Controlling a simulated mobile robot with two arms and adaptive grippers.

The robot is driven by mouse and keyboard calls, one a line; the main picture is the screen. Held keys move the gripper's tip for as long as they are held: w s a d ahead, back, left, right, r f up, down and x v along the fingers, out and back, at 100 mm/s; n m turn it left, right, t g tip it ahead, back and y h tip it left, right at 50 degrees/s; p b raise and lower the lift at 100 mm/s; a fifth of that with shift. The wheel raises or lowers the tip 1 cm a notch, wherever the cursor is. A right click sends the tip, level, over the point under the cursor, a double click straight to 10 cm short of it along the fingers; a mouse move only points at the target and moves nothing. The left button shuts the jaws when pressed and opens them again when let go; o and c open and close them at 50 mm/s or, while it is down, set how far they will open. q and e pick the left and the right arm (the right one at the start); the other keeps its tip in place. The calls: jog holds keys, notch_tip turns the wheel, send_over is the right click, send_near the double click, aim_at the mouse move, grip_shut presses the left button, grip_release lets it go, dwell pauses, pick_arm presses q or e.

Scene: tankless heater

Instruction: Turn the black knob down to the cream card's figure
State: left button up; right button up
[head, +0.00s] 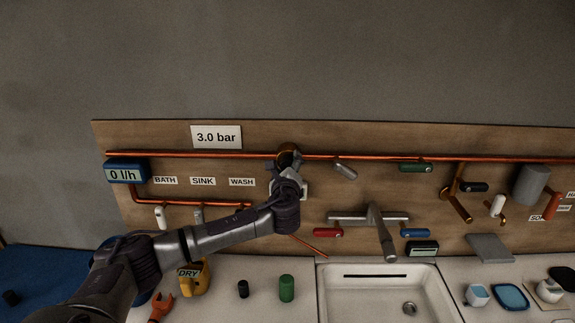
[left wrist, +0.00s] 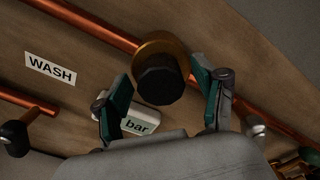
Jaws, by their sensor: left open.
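The cream card (head: 216,137) on the wooden board reads "3.0 bar". The black knob (left wrist: 160,82) shows in the left wrist view, in front of a round brass body (left wrist: 163,48) on the copper pipe. My left gripper (left wrist: 160,78) is open, with one finger to each side of the knob and gaps between. Whether the fingertips reach past its face I cannot tell. A small pale display (left wrist: 138,126) below the knob shows "bar"; its figure is hidden by a finger. In the head view my left gripper (head: 288,180) covers the knob.
A copper pipe (head: 250,155) runs along the board. A blue meter (head: 126,173) reads "0 l/h". BATH, SINK and WASH labels sit left of my gripper. A grey tap (head: 375,225) stands over the white sink (head: 385,272). A green cylinder (head: 286,288) stands on the counter.

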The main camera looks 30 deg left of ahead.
pick_arm(q)
jog(key=c, duration=1.1)
jog(key=shift+c, duration=0.2)
jog(key=shift+f, duration=0.1)
jog(key=shift+f+n+b, duration=0.15)
jog(key=shift+n+b, duration=0.65)
jog(key=shift+b, duration=0.25)
jog(key=n+b, duration=0.3)
jog(key=shift+f, duration=0.1)
jog(key=n+b, duration=0.3)
jog(key=shift+r+n+b, duration=0.2)
jog(key=shift+n+b, duration=0.35)
jog(key=shift+n, duration=0.55)
